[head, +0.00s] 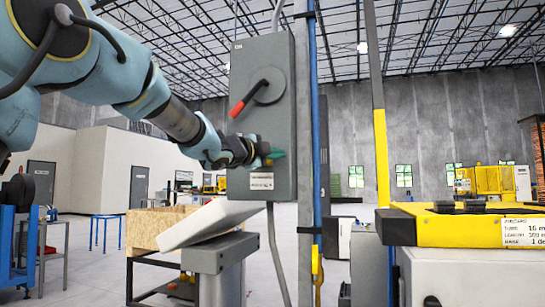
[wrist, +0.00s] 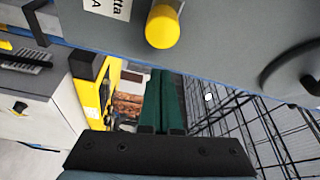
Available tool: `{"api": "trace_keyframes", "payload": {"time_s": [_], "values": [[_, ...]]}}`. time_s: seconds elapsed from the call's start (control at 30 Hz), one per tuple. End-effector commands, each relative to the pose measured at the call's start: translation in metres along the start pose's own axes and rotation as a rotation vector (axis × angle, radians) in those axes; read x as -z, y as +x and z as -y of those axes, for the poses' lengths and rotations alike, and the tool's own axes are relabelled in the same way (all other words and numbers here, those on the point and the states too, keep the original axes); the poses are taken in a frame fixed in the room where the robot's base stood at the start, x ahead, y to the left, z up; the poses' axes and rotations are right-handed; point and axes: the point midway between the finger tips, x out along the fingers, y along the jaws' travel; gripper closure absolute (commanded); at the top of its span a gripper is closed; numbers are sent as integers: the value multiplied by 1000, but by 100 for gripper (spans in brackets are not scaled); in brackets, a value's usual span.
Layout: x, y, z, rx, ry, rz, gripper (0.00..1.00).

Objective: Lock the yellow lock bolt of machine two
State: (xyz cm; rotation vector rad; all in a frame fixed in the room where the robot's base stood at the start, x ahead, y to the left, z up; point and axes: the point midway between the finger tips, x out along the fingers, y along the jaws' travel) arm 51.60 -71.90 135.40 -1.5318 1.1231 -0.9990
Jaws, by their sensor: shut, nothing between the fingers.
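A grey switch box (head: 265,60) hangs upright in the middle of the head view. It has a black rotary handle (head: 268,92) with a red grip pointing down-left. In the wrist view a yellow cylinder (wrist: 162,28), likely the lock bolt, sticks out of the box face between a white label (wrist: 108,8) and the black handle (wrist: 292,75). My gripper hides the bolt in the head view. My gripper (head: 276,154) is in front of the lower box, its green fingers shut and empty. In the wrist view the fingers (wrist: 163,100) lie beside the bolt, apart from it.
A blue pipe (head: 316,150) runs upright right of the box. A yellow-topped machine (head: 465,232) stands at the right. A pale board (head: 208,222) and a grey post (head: 222,262) are below the gripper.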

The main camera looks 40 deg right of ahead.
Motion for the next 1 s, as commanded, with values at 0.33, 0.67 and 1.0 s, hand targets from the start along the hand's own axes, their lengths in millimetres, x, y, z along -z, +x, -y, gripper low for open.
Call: {"api": "trace_keyframes", "payload": {"time_s": [0.33,0.67,1.0], "values": [[2,-68,0,2,1,3,100],[3,-97,1,1,1,1,100],[3,-98,1,1,0,0,100]]}}
